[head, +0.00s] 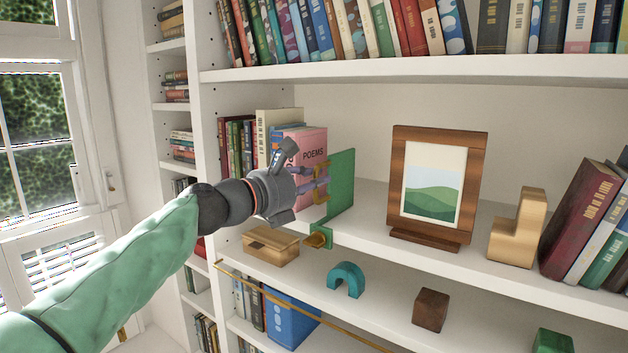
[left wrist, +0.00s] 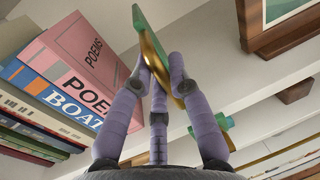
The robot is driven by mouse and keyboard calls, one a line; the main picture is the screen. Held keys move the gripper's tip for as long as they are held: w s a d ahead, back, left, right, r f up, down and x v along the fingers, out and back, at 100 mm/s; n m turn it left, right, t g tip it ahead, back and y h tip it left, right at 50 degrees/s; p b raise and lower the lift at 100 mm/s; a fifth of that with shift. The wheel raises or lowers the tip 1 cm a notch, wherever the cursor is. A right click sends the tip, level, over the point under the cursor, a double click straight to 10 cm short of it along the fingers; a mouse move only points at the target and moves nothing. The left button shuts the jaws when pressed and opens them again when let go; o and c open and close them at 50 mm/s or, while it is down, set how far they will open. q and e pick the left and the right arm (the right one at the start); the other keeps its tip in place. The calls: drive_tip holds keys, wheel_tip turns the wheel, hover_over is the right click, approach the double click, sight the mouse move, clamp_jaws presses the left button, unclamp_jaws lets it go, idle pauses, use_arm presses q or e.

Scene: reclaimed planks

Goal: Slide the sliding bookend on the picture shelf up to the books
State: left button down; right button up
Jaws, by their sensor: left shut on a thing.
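The sliding bookend (head: 343,183) is a green upright plate with a gold handle on the picture shelf (head: 372,222). The row of books (head: 306,143) stands left of it, with a pink POEMS book nearest. In the left wrist view, the bookend (left wrist: 140,27) shows edge-on, with a narrow gap between it and the books (left wrist: 88,52). My left gripper (head: 321,183) is shut on the bookend's gold handle, on its book side; its purple fingers (left wrist: 160,64) close around the handle. My gripper partly hides the books' lower part. My right gripper is not in view.
A framed landscape picture (head: 399,195) stands right of the bookend, then a wooden block (head: 517,232) and leaning books (head: 583,220). A wooden box (head: 270,246), teal arch (head: 346,279) and brown cube (head: 430,310) sit on the shelf below. Another full shelf (head: 420,69) runs overhead.

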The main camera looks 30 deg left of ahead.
use_arm(q)
drive_tip(key=a, duration=0.7)
drive_tip(key=shift+w+a, duration=0.2)
drive_tip(key=shift+w, duration=0.1)
drive_tip(key=c, duration=1.2)
unclamp_jaws()
drive_tip(key=shift+w, duration=0.1)
drive_tip(key=shift+o, duration=0.2)
drive_tip(key=v, duration=1.2)
drive_tip(key=shift+d, duration=0.1)
